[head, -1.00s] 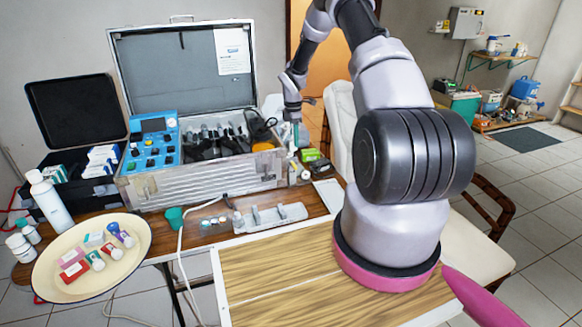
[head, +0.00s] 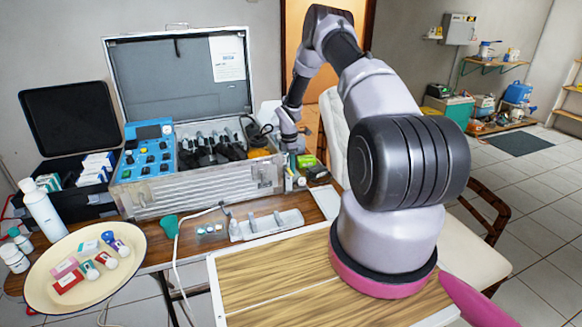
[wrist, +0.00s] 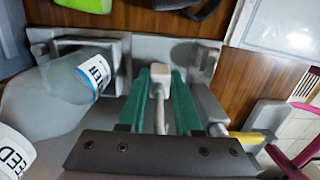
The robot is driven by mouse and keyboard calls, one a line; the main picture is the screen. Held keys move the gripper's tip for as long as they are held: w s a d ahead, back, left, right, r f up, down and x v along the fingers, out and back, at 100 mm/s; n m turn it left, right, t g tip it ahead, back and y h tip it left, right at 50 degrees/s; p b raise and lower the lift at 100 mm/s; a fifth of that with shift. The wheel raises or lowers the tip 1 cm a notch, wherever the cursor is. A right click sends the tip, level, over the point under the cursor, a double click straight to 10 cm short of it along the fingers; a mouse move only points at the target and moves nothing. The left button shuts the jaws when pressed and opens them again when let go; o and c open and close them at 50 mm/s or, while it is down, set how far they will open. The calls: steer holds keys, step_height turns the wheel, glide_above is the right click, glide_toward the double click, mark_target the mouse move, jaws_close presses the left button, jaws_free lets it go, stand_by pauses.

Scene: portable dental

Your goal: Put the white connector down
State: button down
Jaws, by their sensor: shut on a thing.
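The white connector (wrist: 160,80) is between the two green fingers of my gripper (wrist: 160,75) in the wrist view, with its pale block near the fingertips and a thin stem running back toward the palm. My gripper is shut on it, over a grey fixture (wrist: 145,47) on the brown table. In the head view my gripper (head: 289,155) is low by the right end of the open metal case; the connector cannot be made out there.
A green box (head: 306,160) and small bottles are near the gripper. The metal case (head: 215,185) stands left, with a grey tray (head: 262,230) in front. A white sheet (wrist: 275,25) lies beyond, right.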

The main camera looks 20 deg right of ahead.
steer(key=shift+f, duration=0.15)
steer(key=c, duration=0.6)
jaws_free()
